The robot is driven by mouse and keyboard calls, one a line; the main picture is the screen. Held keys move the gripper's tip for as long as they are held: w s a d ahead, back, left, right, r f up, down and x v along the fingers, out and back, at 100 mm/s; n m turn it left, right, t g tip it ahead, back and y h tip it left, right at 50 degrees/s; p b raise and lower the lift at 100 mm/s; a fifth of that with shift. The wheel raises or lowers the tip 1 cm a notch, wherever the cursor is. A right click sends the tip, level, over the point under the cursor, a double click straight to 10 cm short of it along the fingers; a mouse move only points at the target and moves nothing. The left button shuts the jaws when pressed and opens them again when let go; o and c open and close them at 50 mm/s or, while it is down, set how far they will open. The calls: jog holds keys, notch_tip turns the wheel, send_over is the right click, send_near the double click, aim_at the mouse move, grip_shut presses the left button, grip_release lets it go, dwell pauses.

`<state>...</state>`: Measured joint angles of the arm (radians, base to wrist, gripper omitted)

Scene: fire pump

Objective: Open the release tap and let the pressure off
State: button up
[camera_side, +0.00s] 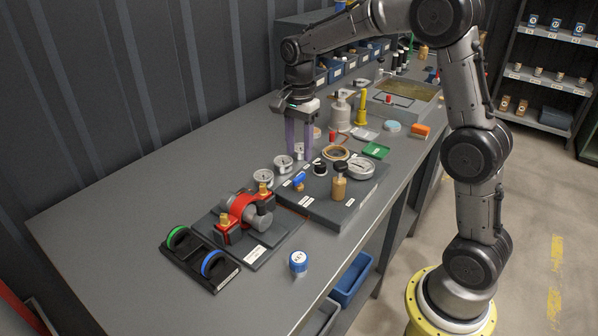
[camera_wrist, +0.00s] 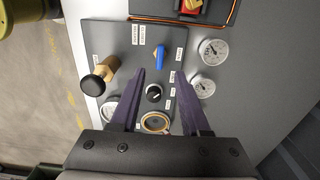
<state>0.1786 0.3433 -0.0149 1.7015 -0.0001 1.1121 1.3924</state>
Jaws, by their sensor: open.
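A grey panel (camera_side: 325,208) carries the pump controls. It has a blue lever tap (camera_side: 299,179), a black round knob (camera_side: 320,167) and a brass plunger with a black top (camera_side: 339,186). The wrist view shows the blue tap (camera_wrist: 160,57), the black knob (camera_wrist: 153,93) and the plunger (camera_wrist: 103,75). My gripper (camera_side: 298,152) points down above the back of the panel, open and empty. In the wrist view its fingertips (camera_wrist: 155,76) frame the space between blue tap and black knob.
Small gauges (camera_side: 283,163) stand behind the panel; a larger gauge (camera_side: 361,168) and a brass ring (camera_side: 335,153) sit on it. A red-clamped fitting (camera_side: 243,208) is at left. A blue-topped cap (camera_side: 298,262) stands in front. The left bench end is clear.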

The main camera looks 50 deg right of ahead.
aim_at(299, 176)
notch_tip(299, 176, down, 7)
jog(key=shift+f, duration=0.15)
jog(key=shift+c, duration=0.2)
grip_shut()
